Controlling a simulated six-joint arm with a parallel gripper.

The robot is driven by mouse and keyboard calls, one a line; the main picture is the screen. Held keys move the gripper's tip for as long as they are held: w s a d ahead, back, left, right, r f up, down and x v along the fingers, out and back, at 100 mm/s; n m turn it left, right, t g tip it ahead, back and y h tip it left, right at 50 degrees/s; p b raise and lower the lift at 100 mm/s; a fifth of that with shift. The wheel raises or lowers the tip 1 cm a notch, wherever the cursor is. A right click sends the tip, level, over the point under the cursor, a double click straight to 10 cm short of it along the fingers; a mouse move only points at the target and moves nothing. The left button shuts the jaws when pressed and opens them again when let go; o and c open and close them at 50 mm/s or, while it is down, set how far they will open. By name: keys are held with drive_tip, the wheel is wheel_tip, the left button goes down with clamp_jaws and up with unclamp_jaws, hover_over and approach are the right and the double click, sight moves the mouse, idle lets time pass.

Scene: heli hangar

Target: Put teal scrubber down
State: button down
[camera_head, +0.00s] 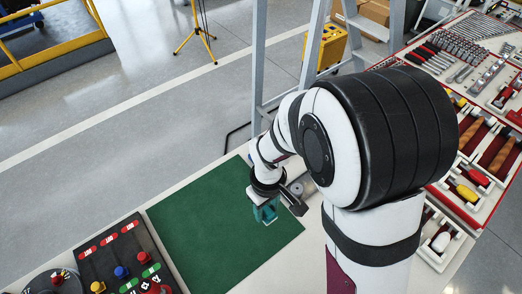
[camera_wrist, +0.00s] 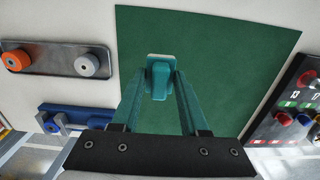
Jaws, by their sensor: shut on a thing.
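The teal scrubber (camera_wrist: 160,80) is a small teal block with a pale edge at its far end. My gripper (camera_wrist: 160,92) has teal fingers and is shut on the scrubber, which sits between the fingertips. Behind it in the wrist view lies the green mat (camera_wrist: 235,45). In the head view my gripper (camera_head: 264,211) is over the right part of the green mat (camera_head: 215,220). There the scrubber is too small to tell from the teal fingers. I cannot tell whether the scrubber touches the mat.
A dark panel (camera_head: 125,256) with coloured knobs and labels stands left of the mat. The wrist view shows a grey tray (camera_wrist: 45,58) with orange and grey-blue round pieces and a blue tool (camera_wrist: 82,111). The mat's left part is bare. A ladder (camera_head: 259,65) stands behind the table.

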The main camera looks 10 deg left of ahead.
sight(255, 222)
drive_tip(key=a+f, duration=0.1)
drive_tip(key=a, duration=0.1)
drive_tip(key=shift+a+f, duration=0.35)
drive_tip(key=shift+f, duration=0.05)
wheel_tip(255, 222, down, 3)
drive_tip(key=shift+a+f, duration=0.1)
drive_tip(key=shift+f, duration=0.05)
drive_tip(key=shift+w+f, duration=0.1)
drive_tip(key=shift+f, duration=0.25)
drive_tip(key=shift+c, duration=2.1)
unclamp_jaws()
drive_tip(key=shift+f, duration=0.1)
